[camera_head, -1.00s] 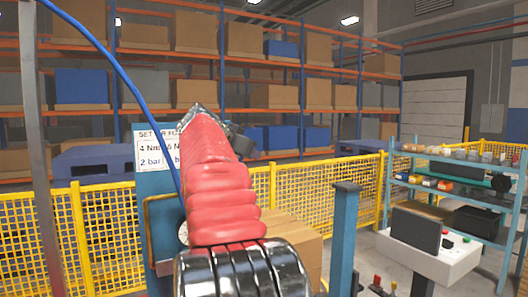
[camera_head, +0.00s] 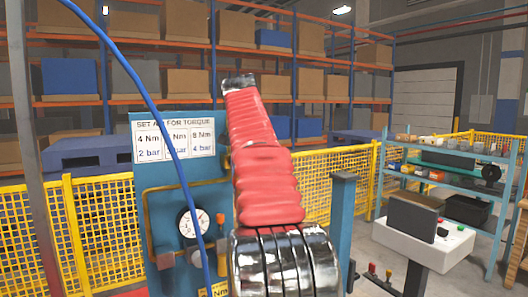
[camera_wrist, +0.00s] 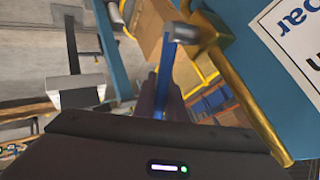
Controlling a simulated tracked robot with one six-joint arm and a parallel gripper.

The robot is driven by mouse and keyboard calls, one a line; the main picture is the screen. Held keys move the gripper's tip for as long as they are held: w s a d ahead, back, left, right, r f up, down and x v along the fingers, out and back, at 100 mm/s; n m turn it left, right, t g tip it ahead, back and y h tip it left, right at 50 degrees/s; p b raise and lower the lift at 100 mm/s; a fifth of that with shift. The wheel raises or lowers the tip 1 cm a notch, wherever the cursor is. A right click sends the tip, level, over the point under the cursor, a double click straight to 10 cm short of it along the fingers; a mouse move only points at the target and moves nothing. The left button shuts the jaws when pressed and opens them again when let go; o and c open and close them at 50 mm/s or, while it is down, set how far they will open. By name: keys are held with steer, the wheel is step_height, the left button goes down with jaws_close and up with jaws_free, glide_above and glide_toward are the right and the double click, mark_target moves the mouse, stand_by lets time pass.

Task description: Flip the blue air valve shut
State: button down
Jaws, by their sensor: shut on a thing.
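The blue air valve lever (camera_wrist: 166,72) shows in the wrist view, running down from a grey pivot end (camera_wrist: 183,33) beside a brass pipe (camera_wrist: 235,85). My gripper (camera_wrist: 165,95) is dark and its jaws are closed around the lower part of the lever. In the head view my red-sleeved arm stands in front of the blue panel (camera_head: 147,205), and the gripper and valve are hidden there. A round pressure gauge (camera_head: 193,222) with a white face shows on the panel, left of my arm.
A white torque sign (camera_head: 175,140) is on the panel; its edge shows in the wrist view (camera_wrist: 292,35). A blue hose (camera_head: 150,100) crosses in front. A blue post (camera_head: 342,230), a grey-white console (camera_head: 428,240) and yellow fencing (camera_head: 100,220) stand around.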

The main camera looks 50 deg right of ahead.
steer(key=shift+w+a+f+m+t+y, duration=0.15)
steer(key=shift+f+m+t+y, duration=0.35)
steer(key=shift+f+y, duration=0.85)
steer(key=shift+s+a+f+m+t+y, duration=0.1)
steer(key=shift+f+m+t+y, duration=0.35)
steer(key=shift+f+y, duration=0.9)
steer(key=shift+r, duration=0.2)
steer(key=c, duration=2.1)
jaws_free()
steer(key=shift+r, duration=0.15)
